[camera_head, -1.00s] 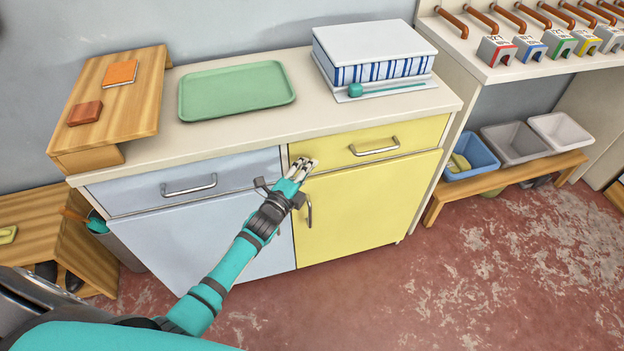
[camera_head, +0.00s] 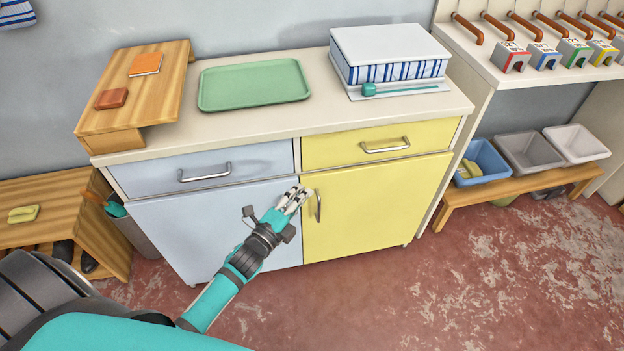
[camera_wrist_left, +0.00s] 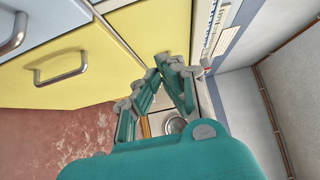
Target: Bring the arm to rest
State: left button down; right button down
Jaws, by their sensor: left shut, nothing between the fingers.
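My left arm comes in from the lower left of the head view. Its teal and grey left gripper (camera_head: 293,197) is in front of the cabinet, near the seam between the pale blue door (camera_head: 215,235) and the yellow door (camera_head: 370,210). The gripper is shut and empty. The yellow door's handle (camera_head: 318,206) is just right of the fingertips in the picture. In the left wrist view the teal fingers (camera_wrist_left: 165,62) come together at their tips, with the yellow cabinet front to their left. My right gripper is not in view.
The cabinet top (camera_head: 240,128) bears a green tray (camera_head: 255,84), a wooden stand (camera_head: 150,90) and a blue-striped white box (camera_head: 395,50). Both drawers and doors look closed. A low bench (camera_head: 510,193) with bins stands at the right, a wooden bench (camera_head: 50,190) at the left. The floor (camera_head: 480,280) is clear at front right.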

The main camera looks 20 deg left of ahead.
pick_arm(q)
jog(key=shift+s, duration=0.2)
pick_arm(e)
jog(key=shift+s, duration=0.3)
